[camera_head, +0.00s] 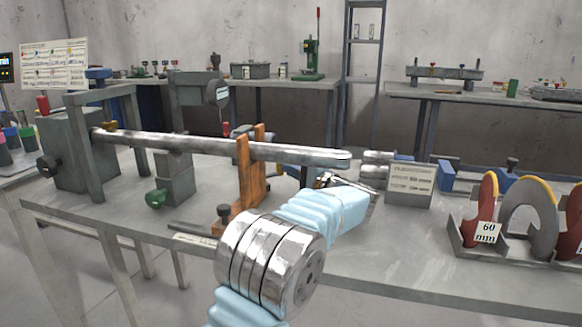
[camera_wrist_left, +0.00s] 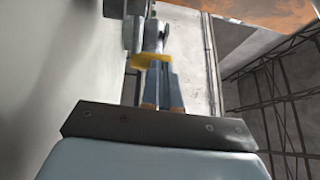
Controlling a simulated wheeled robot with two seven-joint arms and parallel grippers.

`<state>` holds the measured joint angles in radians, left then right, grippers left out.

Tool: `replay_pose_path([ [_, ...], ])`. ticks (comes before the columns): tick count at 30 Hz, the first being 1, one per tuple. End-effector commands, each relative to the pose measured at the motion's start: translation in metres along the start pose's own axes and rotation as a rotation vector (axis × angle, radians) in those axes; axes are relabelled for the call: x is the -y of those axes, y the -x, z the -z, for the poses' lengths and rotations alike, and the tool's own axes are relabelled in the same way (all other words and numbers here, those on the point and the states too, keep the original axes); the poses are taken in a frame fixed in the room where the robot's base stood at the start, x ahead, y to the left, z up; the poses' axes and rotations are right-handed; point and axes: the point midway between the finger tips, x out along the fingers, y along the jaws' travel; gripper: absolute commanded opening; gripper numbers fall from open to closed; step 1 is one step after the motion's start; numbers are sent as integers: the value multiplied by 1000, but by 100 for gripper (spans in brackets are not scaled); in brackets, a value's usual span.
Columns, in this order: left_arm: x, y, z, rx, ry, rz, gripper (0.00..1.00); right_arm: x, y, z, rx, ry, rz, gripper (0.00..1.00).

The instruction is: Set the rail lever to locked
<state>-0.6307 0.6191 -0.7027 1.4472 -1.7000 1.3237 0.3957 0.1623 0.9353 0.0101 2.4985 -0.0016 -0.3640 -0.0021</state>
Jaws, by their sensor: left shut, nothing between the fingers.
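My left arm reaches over the bench from the bottom of the head view. Its gripper (camera_head: 328,180) is beyond the light blue wrist, under the right end of a long horizontal steel shaft (camera_head: 215,146), and is partly hidden by the wrist. In the left wrist view the fingers (camera_wrist_left: 158,75) are together with nothing between them. A dark knob on a short stem (camera_head: 224,211) stands at the foot of the brown shaft support (camera_head: 250,180); I cannot tell whether it is the rail lever or how it is set. My right gripper is out of view.
The bench (camera_head: 330,255) also carries a grey headstock (camera_head: 72,150), a green knob (camera_head: 156,197), a sign block (camera_head: 410,184) and a rack of curved gauges (camera_head: 525,220). The shaft and support crowd the gripper. Bare bench top shows in front.

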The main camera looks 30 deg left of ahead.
Motion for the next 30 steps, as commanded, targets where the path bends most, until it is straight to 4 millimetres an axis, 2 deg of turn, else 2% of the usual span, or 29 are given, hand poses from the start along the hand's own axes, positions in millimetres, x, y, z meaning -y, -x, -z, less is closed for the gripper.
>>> replay_pose_path([
  [12,3,-16,10,192,-14,2,0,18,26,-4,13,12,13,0],
  [30,-3,-47,19,187,-13,1,0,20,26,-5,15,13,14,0],
])
